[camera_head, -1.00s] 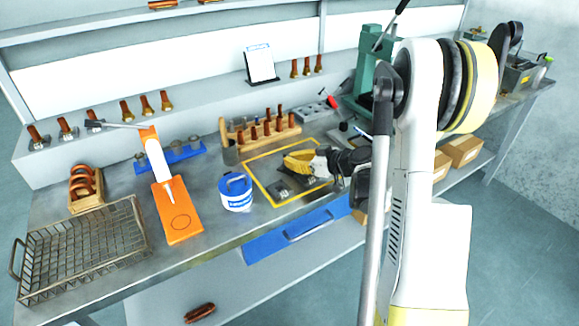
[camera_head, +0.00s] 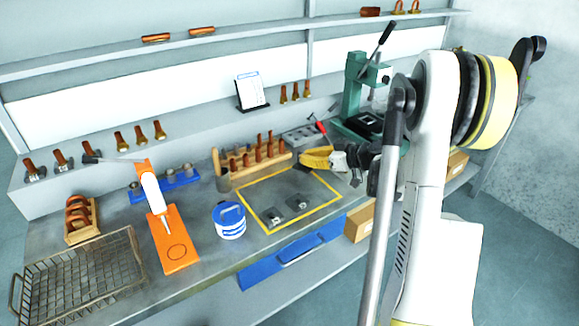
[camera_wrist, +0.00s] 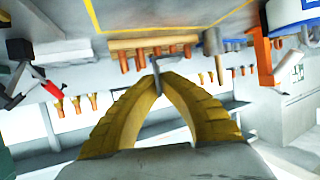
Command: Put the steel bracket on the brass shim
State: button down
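My gripper (camera_head: 303,160) has yellow fingers and is over the far right part of the yellow-outlined area, pointing left. In the wrist view its fingertips (camera_wrist: 158,76) come together on a thin grey metal piece, which looks like the steel bracket (camera_wrist: 156,68). Most of that piece is hidden between the fingers. Two small dark flat pieces lie inside the yellow outline, a left one (camera_head: 273,216) and a right one (camera_head: 298,202). No brass colour shows on them, and I cannot tell which one bears the brass shim.
A wooden rack with copper pegs (camera_head: 252,158) stands behind the outline. A green press (camera_head: 352,90) stands at the back right.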

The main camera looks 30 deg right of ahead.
jog(key=shift+m+t+h, duration=0.4)
jog(key=shift+m+h, duration=0.3)
jog(key=s+a+r, duration=0.2)
jog(key=a, duration=0.7)
jog(key=s+a+r, duration=0.1)
jog(key=a+r, duration=0.1)
jog(key=a, duration=0.6)
jog(key=s+a+r, duration=0.2)
jog(key=a, duration=0.7)
jog(key=shift+s+a+r+p, duration=0.25)
jog(key=shift+s+a+p, duration=0.1)
jog(key=d+f+m+h+b, duration=0.1)
jog(key=d+f+m+h, duration=0.1)
jog(key=d, duration=1.4)
jog(key=d+f+m+h, duration=0.1)
jog(key=d+f+h, duration=0.15)
jog(key=d, duration=1.25)
jog(key=b, duration=0.4)
send_over(294, 183)
jog(key=shift+t+y, duration=0.3)
jog(key=shift+y, duration=0.15)
notch_tip(294, 183, down, 7)
jog(key=shift+s+r, duration=0.1)
jog(key=shift+s, duration=0.05)
notch_tip(294, 183, down, 4)
jog(key=b, duration=0.2)
jog(key=shift+b, duration=0.3)
